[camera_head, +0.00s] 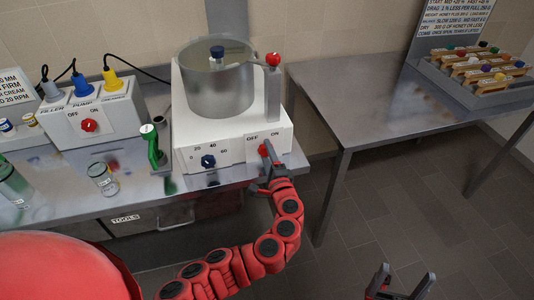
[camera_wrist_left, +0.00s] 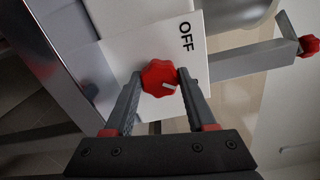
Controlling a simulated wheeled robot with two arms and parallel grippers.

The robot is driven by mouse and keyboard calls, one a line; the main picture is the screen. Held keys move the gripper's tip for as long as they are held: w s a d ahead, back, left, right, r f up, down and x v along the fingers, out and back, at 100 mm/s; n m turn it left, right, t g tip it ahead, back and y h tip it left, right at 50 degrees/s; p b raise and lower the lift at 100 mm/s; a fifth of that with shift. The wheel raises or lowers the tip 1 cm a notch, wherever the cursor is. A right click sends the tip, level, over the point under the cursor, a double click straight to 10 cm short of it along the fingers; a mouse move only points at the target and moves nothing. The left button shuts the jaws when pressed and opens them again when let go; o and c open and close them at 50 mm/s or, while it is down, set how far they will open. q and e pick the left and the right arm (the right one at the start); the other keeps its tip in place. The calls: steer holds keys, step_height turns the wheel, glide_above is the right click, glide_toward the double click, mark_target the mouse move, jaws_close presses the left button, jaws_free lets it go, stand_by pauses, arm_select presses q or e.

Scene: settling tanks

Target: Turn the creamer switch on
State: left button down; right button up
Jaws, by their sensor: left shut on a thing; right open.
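The creamer is a white-based machine (camera_head: 188,110) with a steel drum, on the steel bench. Its front has a red knob (camera_head: 264,149) between printed OFF and ON. My left gripper (camera_head: 266,160) is at this knob. In the left wrist view its two fingers (camera_wrist_left: 158,82) stand on either side of the red knob (camera_wrist_left: 158,72) and are shut on it. The white mark on the knob points right and slightly down in that view, away from the OFF print; the ON print is mostly hidden by a finger. My right gripper (camera_head: 400,285) is open and empty at the bottom right.
A switch box (camera_head: 88,122) with plugs, a green-handled tool (camera_head: 152,147) and jars stand left. A steel table (camera_head: 370,95) with a rack is right, with open floor before it.

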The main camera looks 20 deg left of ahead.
arm_select(q)
steer(key=shift+f, duration=0.1)
steer(key=shift+c, duration=1.1)
jaws_free()
steer(key=shift+s, duration=0.1)
steer(key=b+v, duration=0.2)
steer(key=v, duration=1.5)
steer(key=shift+d, duration=0.2)
steer(key=shift+s, duration=0.1)
